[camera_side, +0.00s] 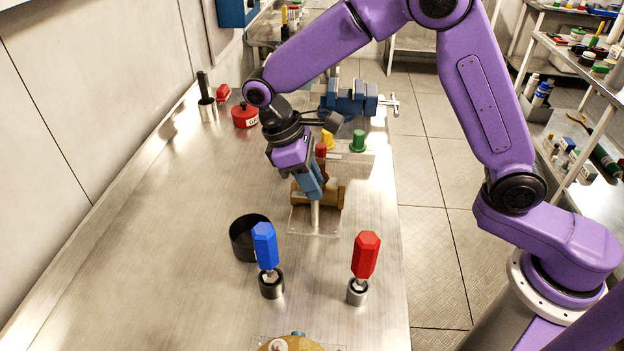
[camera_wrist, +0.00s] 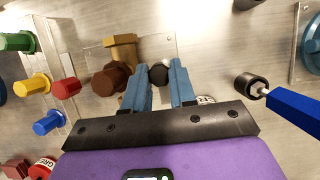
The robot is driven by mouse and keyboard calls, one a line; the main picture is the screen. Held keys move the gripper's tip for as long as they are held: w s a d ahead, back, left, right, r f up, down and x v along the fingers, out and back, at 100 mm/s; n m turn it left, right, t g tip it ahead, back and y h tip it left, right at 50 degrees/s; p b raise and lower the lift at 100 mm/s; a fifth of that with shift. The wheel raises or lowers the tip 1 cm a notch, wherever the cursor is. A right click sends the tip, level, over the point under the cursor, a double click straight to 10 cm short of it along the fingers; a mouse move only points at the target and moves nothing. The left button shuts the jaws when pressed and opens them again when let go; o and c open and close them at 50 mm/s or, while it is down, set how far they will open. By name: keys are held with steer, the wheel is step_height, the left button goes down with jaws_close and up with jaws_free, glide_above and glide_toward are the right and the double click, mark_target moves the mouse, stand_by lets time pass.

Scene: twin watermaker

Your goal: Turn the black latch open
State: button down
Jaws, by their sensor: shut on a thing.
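My gripper (camera_side: 316,197) reaches down to a brass valve body (camera_side: 331,196) on a clear base plate (camera_side: 318,226). In the wrist view, the blue fingers of my gripper (camera_wrist: 161,68) stand on either side of a small black latch (camera_wrist: 158,75) with a pale part beside it. My gripper is shut on this latch, beside the brass valve body (camera_wrist: 121,48) and its brown knob (camera_wrist: 108,80). In the side view the fingers hide the latch, and its turned angle cannot be told.
A blue screwdriver (camera_side: 265,246) and a red one (camera_side: 365,256) stand in holders at the front. A black cup (camera_side: 247,238) is left of the blue one. Behind are a green knob (camera_side: 358,140), a red can (camera_side: 244,115) and a blue vise (camera_side: 350,97). The bench's left is clear.

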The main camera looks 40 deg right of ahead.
steer(key=shift+r, duration=0.1)
steer(key=c, duration=0.9)
jaws_free()
steer(key=v, duration=1.7)
steer(key=shift+w+a+r, duration=0.1)
steer(key=shift+w, duration=0.05)
steer(key=s+d+f+n+t+y, duration=0.1)
steer(key=s+d+f, duration=0.3)
steer(key=s, duration=0.5)
steer(key=s+d+f+n+t+y, duration=0.1)
steer(key=s+d+f, duration=0.2)
steer(key=s+d, duration=0.6)
steer(key=s+d+f+n+t+y, duration=0.1)
steer(key=s+d+f, duration=0.3)
steer(key=s+d, duration=0.3)
steer(key=shift+s+f+y, duration=0.15)
steer(key=shift+s+f, duration=0.05)
steer(key=shift+s, duration=0.6)
steer(key=shift+s+f+y, duration=0.15)
steer(key=shift+s+f, duration=0.05)
steer(key=shift+s, duration=0.55)
